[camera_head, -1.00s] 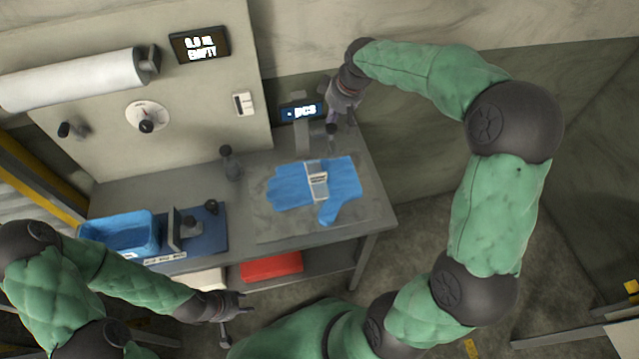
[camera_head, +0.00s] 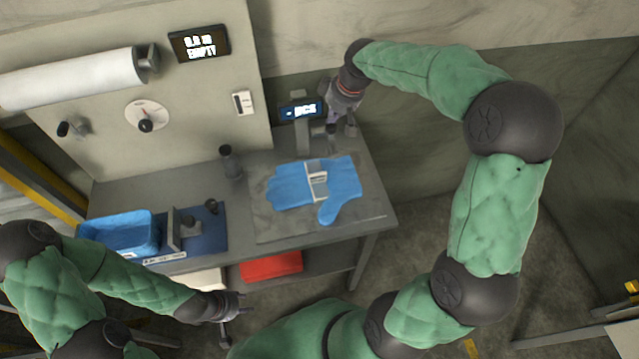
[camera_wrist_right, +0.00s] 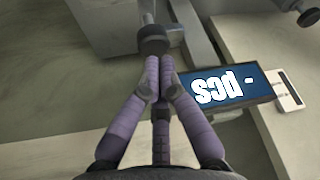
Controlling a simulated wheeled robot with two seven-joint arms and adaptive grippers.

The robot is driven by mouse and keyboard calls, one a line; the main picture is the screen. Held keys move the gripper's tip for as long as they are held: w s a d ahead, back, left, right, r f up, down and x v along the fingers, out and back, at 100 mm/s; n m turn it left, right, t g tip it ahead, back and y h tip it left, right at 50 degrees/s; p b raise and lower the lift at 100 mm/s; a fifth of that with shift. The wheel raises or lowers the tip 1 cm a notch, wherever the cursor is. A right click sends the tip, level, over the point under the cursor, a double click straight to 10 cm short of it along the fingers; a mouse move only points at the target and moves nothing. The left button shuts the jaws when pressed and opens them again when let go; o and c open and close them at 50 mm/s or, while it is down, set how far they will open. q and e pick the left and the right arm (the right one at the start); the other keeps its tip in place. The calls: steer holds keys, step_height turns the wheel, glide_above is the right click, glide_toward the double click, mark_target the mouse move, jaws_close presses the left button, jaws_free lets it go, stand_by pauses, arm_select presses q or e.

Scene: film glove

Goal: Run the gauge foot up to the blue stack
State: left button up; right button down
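The blue stack (camera_head: 343,180), glove-shaped with a white printed label, lies flat on a grey mat (camera_head: 265,224). Behind it stands a gauge with a small lit "- PCS" display (camera_head: 302,110), also large in the right wrist view (camera_wrist_right: 232,90). My right gripper (camera_head: 335,128) is beside the gauge post, behind the stack and apart from it. In the right wrist view its purple fingers (camera_wrist_right: 160,75) converge just below a dark knob (camera_wrist_right: 152,42); I cannot tell whether they grip it. The gauge foot is not clearly visible. My left gripper (camera_head: 238,308) hangs in front of the table, empty.
A blue bin (camera_head: 118,232) and a small stand on a dark blue mat (camera_head: 205,240) occupy the table's left. A dark cylinder (camera_head: 230,162) stands at the back. A red box (camera_head: 270,264) is on the lower shelf. The table's right front corner is clear.

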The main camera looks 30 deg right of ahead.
mark_target(332, 138)
steer(key=shift+f+b, duration=2.95)
steer(key=shift+f, duration=1.75)
steer(key=shift+r, duration=0.1)
steer(key=shift+r+p, duration=4.95)
steer(key=shift+r, duration=2.05)
